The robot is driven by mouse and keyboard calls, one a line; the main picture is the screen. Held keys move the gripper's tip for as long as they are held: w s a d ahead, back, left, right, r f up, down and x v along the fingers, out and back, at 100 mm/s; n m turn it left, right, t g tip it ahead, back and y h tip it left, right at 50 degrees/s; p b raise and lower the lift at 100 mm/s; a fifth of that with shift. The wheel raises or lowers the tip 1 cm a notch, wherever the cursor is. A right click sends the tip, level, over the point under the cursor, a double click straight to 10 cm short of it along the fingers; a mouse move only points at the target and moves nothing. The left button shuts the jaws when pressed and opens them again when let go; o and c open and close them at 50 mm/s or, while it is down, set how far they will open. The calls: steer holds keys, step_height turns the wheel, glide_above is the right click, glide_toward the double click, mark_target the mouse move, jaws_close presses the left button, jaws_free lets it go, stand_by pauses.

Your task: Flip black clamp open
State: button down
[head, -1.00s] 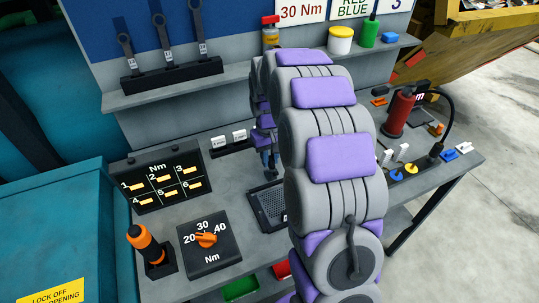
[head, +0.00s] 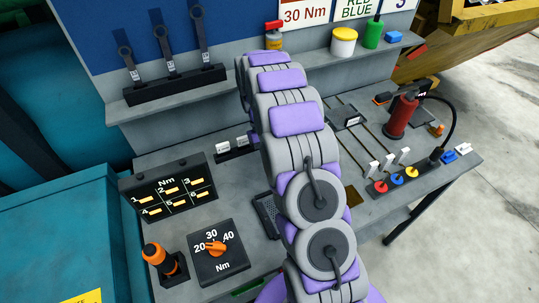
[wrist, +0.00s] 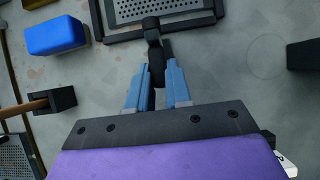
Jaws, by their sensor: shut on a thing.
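The black clamp (wrist: 153,30) shows in the wrist view at the near edge of a black-framed perforated tray (wrist: 112,38). My gripper (wrist: 157,70), with two blue fingers, is shut on the clamp's lower end, which sits between the fingertips. The clamp extends from the fingers up to the tray's frame. In the head view the perforated tray (head: 266,214) is partly visible beside my arm. My arm hides the clamp and gripper there.
A blue block (wrist: 56,36) lies left of the tray in the wrist view. The head view shows a torque dial box (head: 216,252), an orange-topped tool (head: 160,258), a numbered panel (head: 168,190), and a red bottle (head: 400,115) on the bench.

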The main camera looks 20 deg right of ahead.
steer(key=shift+s+f, duration=0.15)
steer(key=c, duration=1)
jaws_free()
steer(key=shift+c, duration=0.2)
steer(key=shift+w+r, duration=0.4)
steer(key=shift+r, duration=0.15)
steer(key=p+v, duration=1.5)
steer(key=v, duration=0.1)
steer(key=shift+w, duration=0.2)
